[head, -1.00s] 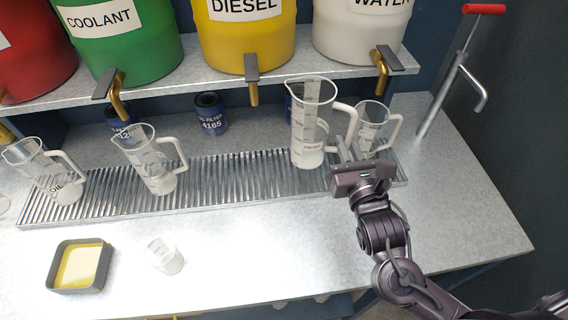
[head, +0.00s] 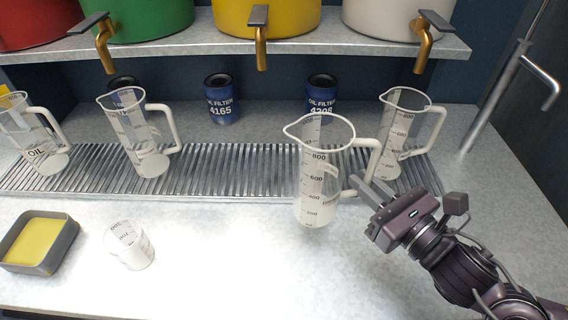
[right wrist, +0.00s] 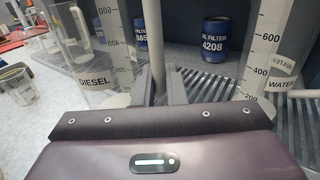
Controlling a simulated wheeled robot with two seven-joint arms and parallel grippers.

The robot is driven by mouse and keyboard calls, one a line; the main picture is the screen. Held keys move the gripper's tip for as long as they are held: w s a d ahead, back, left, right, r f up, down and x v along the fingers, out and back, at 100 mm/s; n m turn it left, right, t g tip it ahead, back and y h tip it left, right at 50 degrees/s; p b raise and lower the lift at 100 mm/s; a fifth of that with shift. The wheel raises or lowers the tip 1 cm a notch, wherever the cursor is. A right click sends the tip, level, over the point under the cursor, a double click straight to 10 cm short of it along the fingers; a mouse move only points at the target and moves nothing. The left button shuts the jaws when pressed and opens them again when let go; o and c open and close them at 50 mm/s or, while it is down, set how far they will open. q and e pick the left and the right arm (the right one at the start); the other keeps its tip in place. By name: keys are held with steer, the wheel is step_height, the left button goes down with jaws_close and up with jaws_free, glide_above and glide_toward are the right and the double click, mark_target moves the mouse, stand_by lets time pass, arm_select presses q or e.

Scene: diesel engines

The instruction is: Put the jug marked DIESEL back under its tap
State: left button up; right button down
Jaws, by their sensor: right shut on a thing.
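The clear jug marked DIESEL (head: 315,185) is upright, with its bottom overlapping the tray's front edge in the head view. I cannot tell whether its bottom touches anything. Its DIESEL label (right wrist: 94,81) shows in the right wrist view. My right gripper (head: 366,192) is shut on its handle (right wrist: 154,45), to the right of the jug body. The yellow tank (head: 285,18) has a brass tap (head: 261,50) on the shelf edge, behind and left of the jug; its name is cut off now. My left gripper is out of view.
The jug marked WATER (head: 402,135) stands close behind on the right. Another jug (head: 135,130) and the OIL jug (head: 30,135) stand left on the ribbed tray (head: 235,170). A small beaker (head: 128,246) and a yellow-filled dish (head: 66,245) sit in front. The tray's middle is free.

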mark_target(329, 147)
steer(key=f+p+x, duration=0.1)
steer(key=x, duration=0.4)
steer(key=f+p+x, duration=0.1)
steer(key=x, duration=0.5)
steer(key=f+p+x, duration=0.1)
steer(key=x, duration=0.5)
steer(key=shift+f, duration=0.15)
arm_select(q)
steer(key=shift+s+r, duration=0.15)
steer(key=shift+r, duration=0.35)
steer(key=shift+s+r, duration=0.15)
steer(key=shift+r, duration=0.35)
arm_select(e)
steer(key=shift+f, duration=0.1)
steer(key=shift+f, duration=0.15)
steer(key=c, duration=1.5)
jaws_free()
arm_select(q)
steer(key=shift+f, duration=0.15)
